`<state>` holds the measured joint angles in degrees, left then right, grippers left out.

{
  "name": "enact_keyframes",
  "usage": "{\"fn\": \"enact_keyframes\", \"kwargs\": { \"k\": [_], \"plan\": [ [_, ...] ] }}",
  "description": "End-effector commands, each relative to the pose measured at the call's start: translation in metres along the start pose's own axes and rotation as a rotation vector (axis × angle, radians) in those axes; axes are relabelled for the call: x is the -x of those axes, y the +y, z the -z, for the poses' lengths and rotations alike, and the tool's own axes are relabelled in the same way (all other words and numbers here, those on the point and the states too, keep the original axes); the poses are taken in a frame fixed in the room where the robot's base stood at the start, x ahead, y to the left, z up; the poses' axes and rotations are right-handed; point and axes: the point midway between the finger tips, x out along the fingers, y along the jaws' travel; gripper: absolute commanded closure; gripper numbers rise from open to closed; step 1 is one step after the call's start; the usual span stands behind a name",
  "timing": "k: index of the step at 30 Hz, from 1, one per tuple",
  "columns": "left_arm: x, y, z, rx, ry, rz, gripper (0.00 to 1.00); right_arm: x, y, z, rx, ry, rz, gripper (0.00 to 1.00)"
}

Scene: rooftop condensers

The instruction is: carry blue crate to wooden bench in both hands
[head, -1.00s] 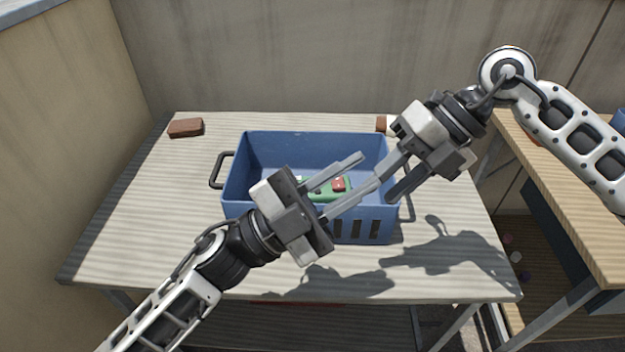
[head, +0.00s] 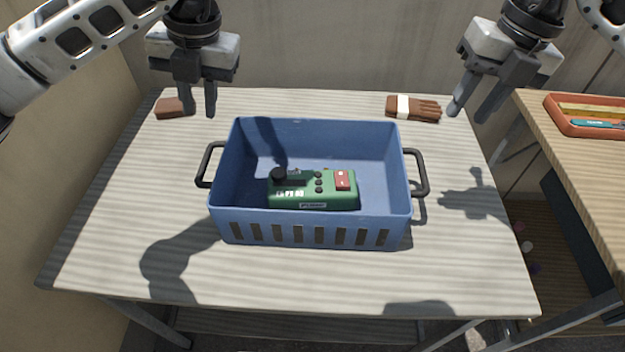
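The blue crate (head: 312,226) stands upright on a pale table (head: 120,250), with black handles at its left (head: 204,164) and right (head: 421,172) ends. A green device (head: 313,190) with a red patch lies inside it. My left gripper (head: 198,112) is open and empty, pointing down above and behind the left handle. My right gripper (head: 468,114) is open and empty, above and behind the right handle. Neither touches the crate. The wooden bench (head: 565,170) stands at the right and is partly out of frame.
An orange tray (head: 590,131) sits on the bench. A gap separates table and bench. A wall stands behind.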

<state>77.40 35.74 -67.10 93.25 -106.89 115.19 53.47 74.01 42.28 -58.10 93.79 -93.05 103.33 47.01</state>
Motion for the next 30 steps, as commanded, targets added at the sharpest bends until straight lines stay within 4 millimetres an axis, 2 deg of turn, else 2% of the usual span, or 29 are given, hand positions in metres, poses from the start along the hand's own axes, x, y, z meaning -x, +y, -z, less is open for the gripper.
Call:
{"fn": "enact_keyframes", "kwargs": {
  "k": [5, 11, 24, 30],
  "plan": [
    [-0.002, -0.001, 0.000, -0.003, 0.001, 0.003, 0.78, -0.002, 0.000, 0.000, 0.001, 0.001, -0.001, 0.68],
    [-0.024, -0.001, 0.001, -0.003, 0.005, 0.004, 0.78, -0.023, 0.000, 0.001, 0.002, 0.005, -0.001, 0.68],
    [-0.110, -0.002, 0.001, -0.004, 0.004, 0.004, 0.78, -0.110, 0.001, 0.001, 0.002, 0.005, -0.003, 0.68],
    [-0.141, -0.002, 0.001, -0.004, 0.003, 0.005, 0.78, -0.142, 0.001, 0.001, 0.000, 0.003, -0.003, 0.68]
  ]
}}
